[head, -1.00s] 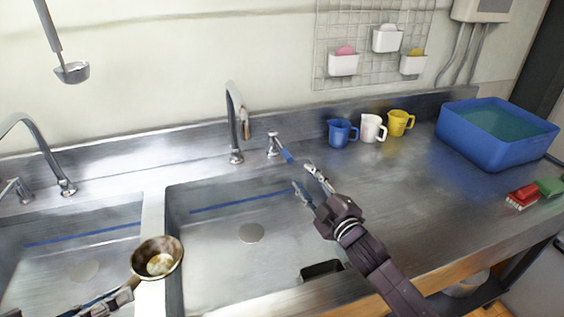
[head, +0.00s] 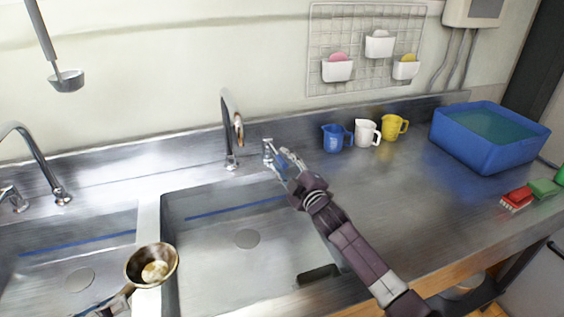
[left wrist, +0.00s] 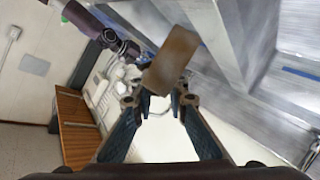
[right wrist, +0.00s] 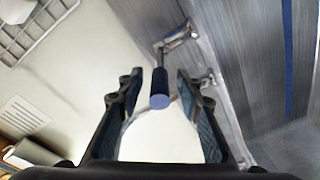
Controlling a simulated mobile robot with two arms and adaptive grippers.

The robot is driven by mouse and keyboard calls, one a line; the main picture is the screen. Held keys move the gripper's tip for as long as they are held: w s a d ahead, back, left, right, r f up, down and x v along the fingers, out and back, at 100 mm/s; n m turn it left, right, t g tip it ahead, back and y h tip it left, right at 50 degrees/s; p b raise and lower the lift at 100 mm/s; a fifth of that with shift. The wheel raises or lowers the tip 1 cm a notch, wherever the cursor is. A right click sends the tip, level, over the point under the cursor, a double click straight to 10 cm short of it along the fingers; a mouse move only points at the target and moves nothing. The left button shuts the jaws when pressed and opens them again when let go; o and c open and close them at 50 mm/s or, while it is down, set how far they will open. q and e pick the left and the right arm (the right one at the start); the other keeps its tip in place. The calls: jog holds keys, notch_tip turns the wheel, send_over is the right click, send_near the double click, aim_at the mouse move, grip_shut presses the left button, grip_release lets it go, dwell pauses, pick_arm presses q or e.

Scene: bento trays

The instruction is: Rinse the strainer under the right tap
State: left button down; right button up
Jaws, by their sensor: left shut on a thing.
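The strainer (head: 152,265) is a round brown bowl with a pale patch inside, held over the divider between the two sinks. My left gripper (left wrist: 158,104) is shut on its handle; the strainer (left wrist: 172,60) also shows beyond the fingertips in the left wrist view. The right tap (head: 229,130) is a curved metal spout behind the right sink, with no water visible from it. Its blue-gripped lever (right wrist: 159,88) stands just right of the spout. My right gripper (head: 280,163) is open at the lever, with the blue grip between its fingers in the right wrist view.
The right sink (head: 215,255) is empty. A blue tub (head: 480,148) of water and brushes (head: 518,199) are further right. The left tap (head: 35,160) is at the far left.

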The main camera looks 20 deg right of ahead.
jog(key=shift+w+a, duration=0.1)
jog(key=shift+w, duration=0.1)
grip_shut()
dwell(0.4)
